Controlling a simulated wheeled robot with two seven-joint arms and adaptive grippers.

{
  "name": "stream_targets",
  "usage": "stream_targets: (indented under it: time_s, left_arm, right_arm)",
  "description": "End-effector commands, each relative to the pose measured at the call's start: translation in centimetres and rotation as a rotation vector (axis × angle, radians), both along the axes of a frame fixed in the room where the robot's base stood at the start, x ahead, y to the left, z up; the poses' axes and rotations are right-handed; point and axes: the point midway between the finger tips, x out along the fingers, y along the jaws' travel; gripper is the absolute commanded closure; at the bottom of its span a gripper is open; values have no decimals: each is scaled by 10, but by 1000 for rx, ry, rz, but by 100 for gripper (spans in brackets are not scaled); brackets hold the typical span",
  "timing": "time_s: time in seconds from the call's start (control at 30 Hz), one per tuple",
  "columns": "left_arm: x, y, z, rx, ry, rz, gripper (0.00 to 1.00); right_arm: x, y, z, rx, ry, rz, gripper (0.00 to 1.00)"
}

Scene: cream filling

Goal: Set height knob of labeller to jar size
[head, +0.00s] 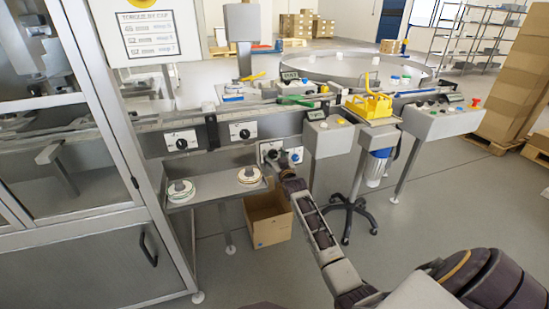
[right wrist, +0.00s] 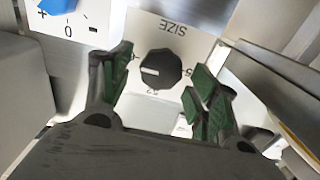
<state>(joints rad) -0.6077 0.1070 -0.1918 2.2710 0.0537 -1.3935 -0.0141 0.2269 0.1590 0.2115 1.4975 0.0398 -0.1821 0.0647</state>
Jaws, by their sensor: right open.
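A black knob (right wrist: 160,69) on a white plate marked SIZE fills the middle of the right wrist view. A pale pointer line shows on its face, and numbers around it are partly covered. My right gripper (head: 283,167) is open in front of that panel. Its green-padded fingers stand on either side of the knob in the right wrist view, and contact cannot be told. A blue knob (right wrist: 58,4) with plus, 0 and minus marks sits beside it; it also shows in the head view (head: 297,157). My left gripper is out of view.
Two more black knobs (head: 182,143) (head: 244,133) sit left on the machine front. Round items (head: 181,189) (head: 248,175) rest on a shelf below. A cardboard box (head: 267,218) stands underneath, and a wheeled stool base (head: 349,208) is to the right.

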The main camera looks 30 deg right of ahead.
Motion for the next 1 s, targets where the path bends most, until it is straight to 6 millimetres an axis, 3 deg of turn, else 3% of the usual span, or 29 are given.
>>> stream_targets:
  time_s: [0.2,0.57,1.0]
  left_arm:
    - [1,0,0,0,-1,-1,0]
    - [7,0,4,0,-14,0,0]
    - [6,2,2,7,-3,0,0]
  right_arm:
    - [0,0,0,0,0,0,39]
    - [0,0,0,0,0,0,84]
    - [0,1,0,-57,16,1,84]
